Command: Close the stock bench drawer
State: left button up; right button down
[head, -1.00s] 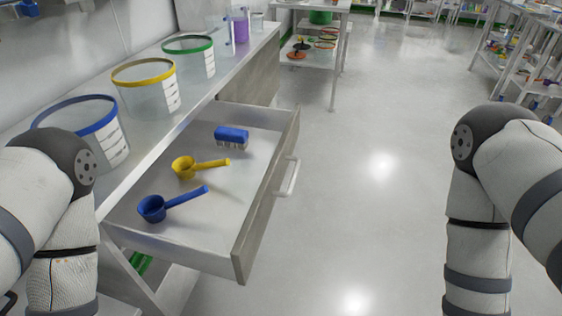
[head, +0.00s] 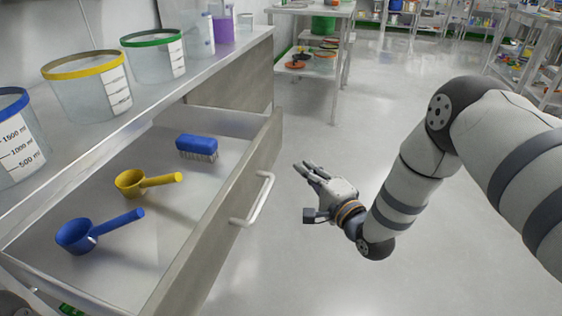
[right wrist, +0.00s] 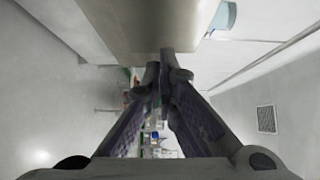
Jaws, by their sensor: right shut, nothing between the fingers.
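The stock bench drawer (head: 225,212) stands pulled out from the bench (head: 231,72) in the head view. Its front carries a pale bar handle (head: 254,200). Inside lie a blue scoop (head: 80,235), a yellow scoop (head: 134,183) and a blue brush (head: 197,146). My right gripper (head: 306,172) is shut and empty. It is to the right of the drawer front and handle, apart from them in the head view. Its fingers (right wrist: 163,75) also show shut in the right wrist view, with a pale panel beyond them. My left gripper is not in view.
Clear tubs with blue (head: 18,140), yellow (head: 88,85) and green (head: 154,57) rims stand on the bench top. A shelved table (head: 318,50) stands beyond the bench. The floor right of the drawer is open.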

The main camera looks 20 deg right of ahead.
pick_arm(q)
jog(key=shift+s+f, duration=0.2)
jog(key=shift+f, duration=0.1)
pick_arm(e)
jog(key=shift+w+a, duration=0.65)
jog(key=shift+w, duration=0.3)
jog(key=shift+w+a, duration=0.7)
jog(key=shift+w, duration=0.2)
jog(key=shift+w+a, duration=0.65)
jog(key=shift+w, duration=0.3)
pick_arm(q)
jog(key=shift+b, duration=0.3)
pick_arm(e)
jog(key=shift+a, duration=0.1)
